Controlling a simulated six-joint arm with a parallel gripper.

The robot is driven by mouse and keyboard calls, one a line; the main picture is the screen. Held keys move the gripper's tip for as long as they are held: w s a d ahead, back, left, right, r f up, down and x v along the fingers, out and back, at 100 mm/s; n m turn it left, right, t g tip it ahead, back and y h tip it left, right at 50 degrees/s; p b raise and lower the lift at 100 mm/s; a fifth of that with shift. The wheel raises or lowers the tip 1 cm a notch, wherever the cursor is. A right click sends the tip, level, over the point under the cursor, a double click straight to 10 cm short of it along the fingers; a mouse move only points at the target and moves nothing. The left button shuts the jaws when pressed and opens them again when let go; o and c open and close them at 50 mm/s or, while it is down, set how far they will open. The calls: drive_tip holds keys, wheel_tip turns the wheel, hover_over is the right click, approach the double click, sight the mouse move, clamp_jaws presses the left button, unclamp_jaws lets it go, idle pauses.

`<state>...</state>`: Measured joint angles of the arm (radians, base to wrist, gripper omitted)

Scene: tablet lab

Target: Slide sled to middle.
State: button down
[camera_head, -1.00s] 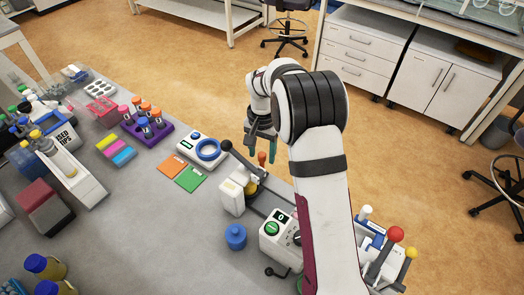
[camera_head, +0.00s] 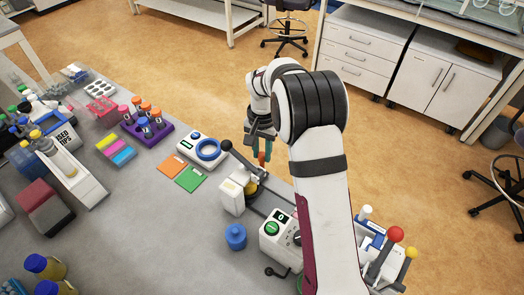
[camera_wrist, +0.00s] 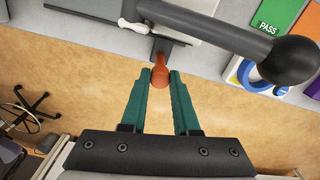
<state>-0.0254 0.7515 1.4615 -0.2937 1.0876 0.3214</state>
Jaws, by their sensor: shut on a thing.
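An orange handle (camera_wrist: 160,75) stands out from a small dark plate at the edge of the bench machine; I take it to be the sled's handle. My gripper (camera_wrist: 160,76) is shut on this handle, with its teal fingertips on either side of it. In the head view the handle (camera_head: 262,158) shows between the fingers of my gripper (camera_head: 263,152). The machine has a dark rail (camera_head: 274,200), a white block (camera_head: 232,198) at one end and a white box (camera_head: 279,236) reading 0 at the other. My arm hides part of the rail's right side.
A dark lever with a black ball (camera_wrist: 289,61) reaches over the machine close to my gripper. A blue ring device (camera_head: 207,149), orange and green cards (camera_head: 188,179) and a blue jar (camera_head: 235,237) lie nearby. Open floor lies beyond the bench edge.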

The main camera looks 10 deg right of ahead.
idle(0.7)
drive_tip(key=s+d, duration=0.6)
drive_tip(key=c, duration=0.7)
unclamp_jaws()
drive_tip(key=shift+o, duration=0.2)
wheel_tip(320, 180, up, 16)
